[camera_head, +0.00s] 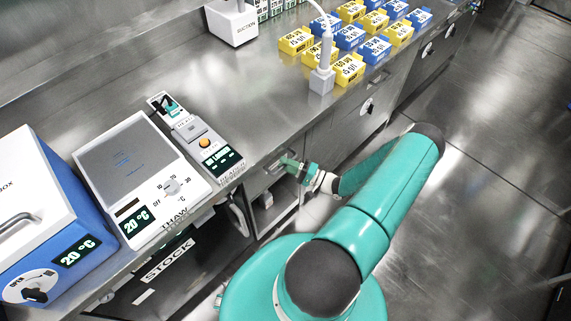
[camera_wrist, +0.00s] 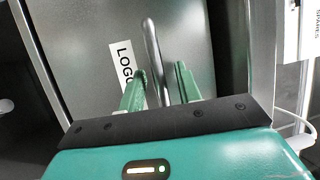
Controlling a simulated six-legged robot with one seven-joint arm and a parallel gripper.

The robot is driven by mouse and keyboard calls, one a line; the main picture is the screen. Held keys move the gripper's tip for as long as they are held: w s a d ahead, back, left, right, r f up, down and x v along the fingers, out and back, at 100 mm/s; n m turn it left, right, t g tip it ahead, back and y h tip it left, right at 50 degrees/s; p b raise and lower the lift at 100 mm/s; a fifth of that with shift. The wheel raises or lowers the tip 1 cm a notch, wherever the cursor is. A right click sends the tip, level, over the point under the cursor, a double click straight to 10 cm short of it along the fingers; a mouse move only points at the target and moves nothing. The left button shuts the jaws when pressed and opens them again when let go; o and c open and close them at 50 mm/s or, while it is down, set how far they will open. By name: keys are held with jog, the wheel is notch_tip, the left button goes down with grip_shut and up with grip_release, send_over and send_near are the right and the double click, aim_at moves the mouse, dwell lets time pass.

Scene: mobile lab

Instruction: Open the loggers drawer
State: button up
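The loggers drawer front (camera_wrist: 85,45) is a grey metal panel in the wrist view, with a white label (camera_wrist: 124,62) whose visible letters read "LOGG". A curved metal bar handle (camera_wrist: 151,45) stands beside the label. My gripper (camera_wrist: 161,72) has its two green fingers apart, with the handle's lower part between them. The left finger is close to the bar; a gap shows between the bar and the right finger. In the head view, my gripper (camera_head: 289,164) is low at the counter's front, right of the instruments. The drawer is hard to make out there.
The steel counter (camera_head: 235,95) carries a thaw plate (camera_head: 125,160), a blue and white box (camera_head: 40,210), a small logger device (camera_head: 205,143) and yellow and blue blocks (camera_head: 348,70). A STOCK label (camera_head: 167,260) is below the counter. Floor (camera_head: 480,120) is clear on the right.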

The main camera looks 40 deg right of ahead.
jog(key=shift+w+a, duration=0.1)
jog(key=shift+w, duration=0.1)
jog(key=shift+c, duration=0.4)
grip_shut()
jog(key=s, duration=2.7)
jog(key=shift+s+d, duration=0.15)
jog(key=shift+d, duration=0.2)
jog(key=shift+o, duration=0.4)
grip_release()
